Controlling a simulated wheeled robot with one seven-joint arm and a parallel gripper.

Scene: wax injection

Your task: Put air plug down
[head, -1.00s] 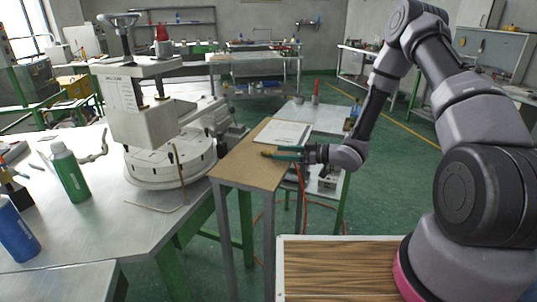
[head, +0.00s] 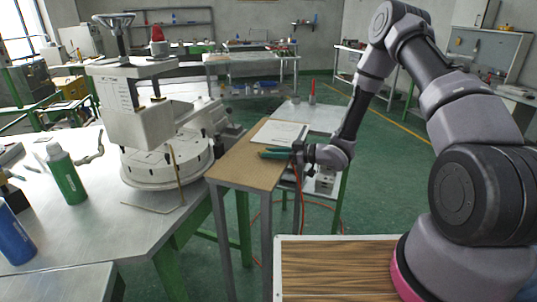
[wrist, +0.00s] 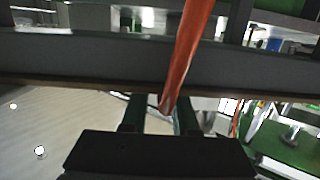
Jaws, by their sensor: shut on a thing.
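My gripper (head: 268,153) is shut, its green fingers pointing left over the brown table (head: 228,172), close to the tabletop. In the wrist view, an orange-red hose (wrist: 190,45) runs down from the top edge to a narrow end between the two fingers (wrist: 158,115). I take this as the air plug on its hose, held in the grip. The plug itself is mostly hidden by the fingers, and I cannot tell whether it touches the table. In the head view, the red hose (head: 300,178) hangs beside the table's right edge.
A white sheet or booklet (head: 281,131) lies on the brown table behind my gripper. The wax injection machine (head: 140,120) stands on the metal bench (head: 110,225) to the left, with a green bottle (head: 68,178). A lower grey table (head: 322,120) stands behind at the right.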

